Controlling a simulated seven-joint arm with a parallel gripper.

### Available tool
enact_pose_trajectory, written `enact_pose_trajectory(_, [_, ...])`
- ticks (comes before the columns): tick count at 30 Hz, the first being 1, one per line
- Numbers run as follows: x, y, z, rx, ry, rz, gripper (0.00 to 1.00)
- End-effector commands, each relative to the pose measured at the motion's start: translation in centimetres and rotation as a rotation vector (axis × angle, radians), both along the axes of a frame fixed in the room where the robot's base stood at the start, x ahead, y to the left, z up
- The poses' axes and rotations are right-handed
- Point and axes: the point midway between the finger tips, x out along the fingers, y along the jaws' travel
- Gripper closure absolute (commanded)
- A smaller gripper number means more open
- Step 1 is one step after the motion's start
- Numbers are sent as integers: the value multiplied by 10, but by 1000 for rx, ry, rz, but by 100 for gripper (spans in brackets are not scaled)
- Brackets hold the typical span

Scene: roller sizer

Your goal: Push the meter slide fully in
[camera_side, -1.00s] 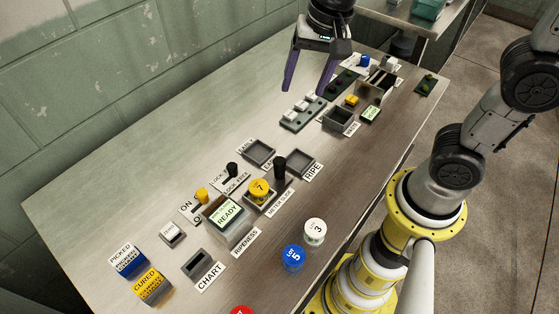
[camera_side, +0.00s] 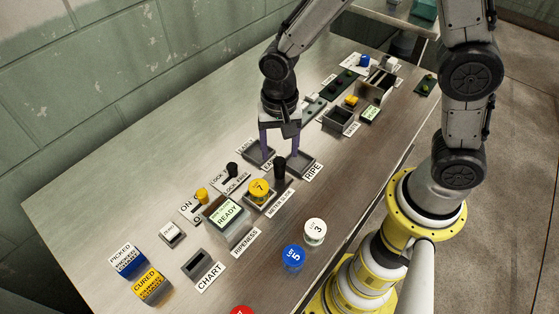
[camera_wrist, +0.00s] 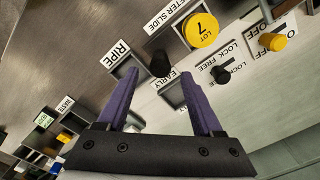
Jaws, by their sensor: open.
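The meter slide is a small tray carrying the yellow lot 7 piece (camera_side: 259,190), beside the "METER SLIDE" label (camera_side: 280,203). Its upright black knob (camera_side: 280,167) stands at the tray's right end. In the wrist view the yellow lot 7 piece (camera_wrist: 201,29) and black knob (camera_wrist: 160,64) lie beyond the fingertips. My gripper (camera_side: 279,162) is open with its purple fingers pointing down, just behind or above the knob, near the early and ripe trays. In the wrist view my gripper (camera_wrist: 158,90) shows nothing between its fingers. Whether it touches the knob cannot be told.
The ripeness meter (camera_side: 228,219) reads READY, left of the slide. A black lock lever (camera_side: 232,170) and a yellow on/off knob (camera_side: 201,196) stand behind it. The ripe tray (camera_side: 303,163) is close by. Blue lot 5 (camera_side: 293,258) and white lot 3 (camera_side: 315,231) stand in front.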

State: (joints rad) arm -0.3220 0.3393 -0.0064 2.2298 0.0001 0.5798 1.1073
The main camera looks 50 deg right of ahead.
Motion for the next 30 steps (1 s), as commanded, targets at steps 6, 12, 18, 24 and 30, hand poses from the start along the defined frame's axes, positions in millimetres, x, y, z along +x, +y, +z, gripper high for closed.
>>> enact_pose_trajectory(6, [0, 0, -35, -1, 3, 0, 32])
enact_pose_trajectory(12, [0, 0, -49, 0, 0, 0, 32])
enact_pose_trajectory(18, [1, 0, -51, 1, -2, 0, 32])
enact_pose_trajectory(24, [0, 0, -51, 1, -2, 0, 49])
enact_pose_trajectory(30, [0, 0, -51, 1, -2, 0, 85])
